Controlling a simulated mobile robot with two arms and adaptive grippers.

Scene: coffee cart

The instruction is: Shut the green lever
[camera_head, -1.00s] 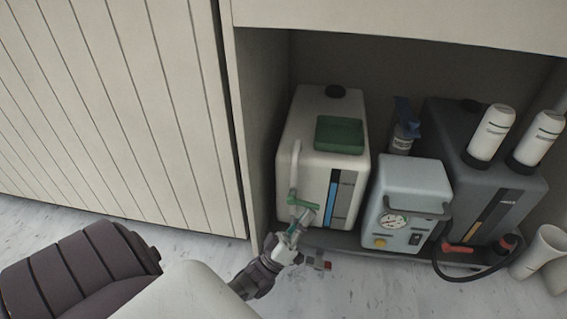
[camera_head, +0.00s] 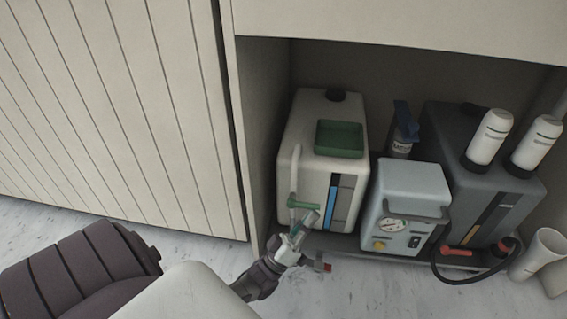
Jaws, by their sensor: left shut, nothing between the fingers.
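The green lever (camera_head: 302,205) is on the tap low on the front of the white tank (camera_head: 345,172), below a pale hose. Its near part is partly hidden by my gripper. My left gripper (camera_head: 303,228) comes in from the lower left, right in front of the tap, with its fingers shut and empty. The fingertips look very close to the lever; I cannot tell whether they touch it. My right gripper is not in view.
A grey pump box (camera_head: 409,190) with a gauge stands right of the tank. A dark tank (camera_head: 465,190) with two white bottles is farther right. White cups (camera_head: 541,250) stand at the lower right. A slatted door panel (camera_head: 120,110) fills the left. The floor in front is clear.

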